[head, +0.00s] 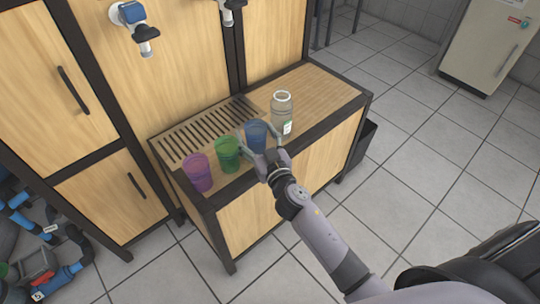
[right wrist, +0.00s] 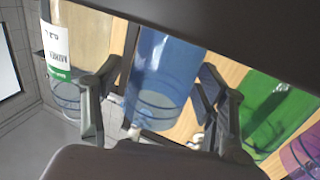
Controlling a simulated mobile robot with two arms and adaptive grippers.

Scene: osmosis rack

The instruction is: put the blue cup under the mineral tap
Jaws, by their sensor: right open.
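The blue cup (head: 255,131) stands upright on the wooden counter, between the green cup and the glass bottle. My right gripper (head: 261,143) is at the cup with its fingers open on either side. In the right wrist view the blue cup (right wrist: 165,75) shows between the two spread fingers; I cannot tell whether either touches it. Two taps are on the cabinet front: one with a blue round fitting (head: 138,25) and another (head: 230,10) to its right, cut by the top edge. I cannot read which is the mineral tap. My left gripper is not in view.
A green cup (head: 228,154) and a purple cup (head: 197,173) stand left of the blue cup. A labelled glass bottle (head: 281,113) stands close on its right. A slotted drain grate (head: 205,130) lies behind the cups and is clear. The counter's back right is free.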

